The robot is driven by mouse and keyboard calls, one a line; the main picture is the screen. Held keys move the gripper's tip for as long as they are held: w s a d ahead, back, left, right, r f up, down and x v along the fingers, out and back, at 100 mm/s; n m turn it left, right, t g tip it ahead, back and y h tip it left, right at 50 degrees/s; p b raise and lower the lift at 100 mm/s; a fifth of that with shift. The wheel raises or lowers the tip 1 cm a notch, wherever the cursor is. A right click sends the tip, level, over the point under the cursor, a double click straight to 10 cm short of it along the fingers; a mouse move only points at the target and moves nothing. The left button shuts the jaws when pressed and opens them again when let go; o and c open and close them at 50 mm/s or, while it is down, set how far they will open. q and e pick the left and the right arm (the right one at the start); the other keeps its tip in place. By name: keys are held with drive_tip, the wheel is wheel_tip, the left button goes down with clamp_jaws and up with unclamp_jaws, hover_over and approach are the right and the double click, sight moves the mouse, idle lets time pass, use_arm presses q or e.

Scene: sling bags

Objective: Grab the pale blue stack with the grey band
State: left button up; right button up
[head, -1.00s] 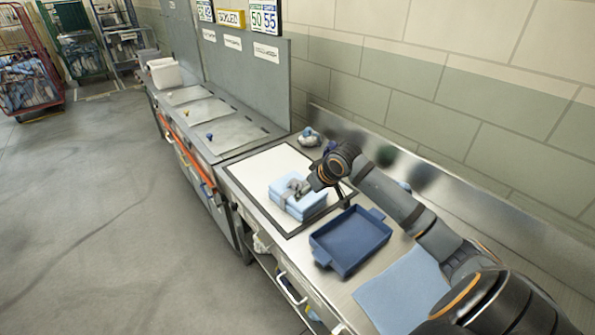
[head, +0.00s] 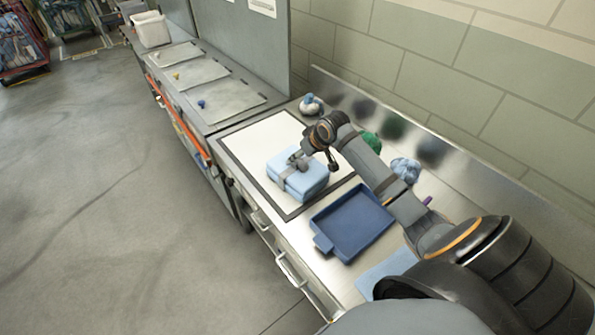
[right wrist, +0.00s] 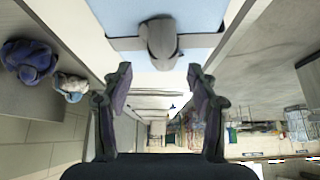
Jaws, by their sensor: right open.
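The pale blue stack (head: 312,187) lies on the white board with a dark border (head: 262,137). A grey band (head: 284,180) runs around it, with a grey knot or tab on top. My right gripper (head: 313,162) is at the top of the stack, near the band. In the right wrist view my right gripper (right wrist: 160,78) has its two fingers apart with nothing between the tips. The grey knot (right wrist: 160,42) and the stack (right wrist: 200,14) show just beyond the tips. I cannot tell in the head view whether the fingers touch the stack. My left gripper is out of view.
A blue tray (head: 350,224) stands empty on the steel counter, beside the board. A pale blue sheet (head: 382,276) lies nearer me. Bundles in white and blue (head: 311,104), green (head: 371,142) and blue (head: 405,170) sit along the back wall.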

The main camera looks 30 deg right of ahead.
sight(297, 169)
drive_tip(key=x, duration=0.1)
drive_tip(key=p+x, duration=0.1)
drive_tip(key=x, duration=0.1)
drive_tip(key=shift+a+f, duration=0.35)
drive_tip(key=shift+w+f, duration=0.25)
drive_tip(key=shift+f, duration=0.1)
drive_tip(key=shift+s+r, duration=0.1)
drive_tip(key=c, duration=0.4)
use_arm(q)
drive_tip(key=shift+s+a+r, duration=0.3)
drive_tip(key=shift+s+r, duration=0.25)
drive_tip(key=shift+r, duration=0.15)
use_arm(e)
clamp_jaws()
